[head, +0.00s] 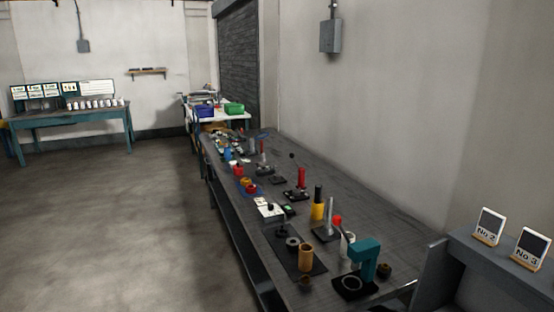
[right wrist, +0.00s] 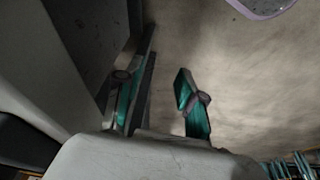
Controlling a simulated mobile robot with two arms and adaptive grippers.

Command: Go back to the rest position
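My right gripper (right wrist: 155,95) shows in the right wrist view with its two teal-padded fingers spread apart. Nothing is between the fingers; the grey floor shows behind them. A dark upright surface stands close beside the left finger in that view. Neither gripper shows in the head view, so my left gripper is out of sight.
A long dark workbench (head: 345,206) with many small parts runs along the right wall. A grey ledge at the right holds signs "No 2" (head: 488,227) and "No 3" (head: 530,248). A teal table (head: 70,117) stands at the far left. The floor (head: 100,220) on the left is clear.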

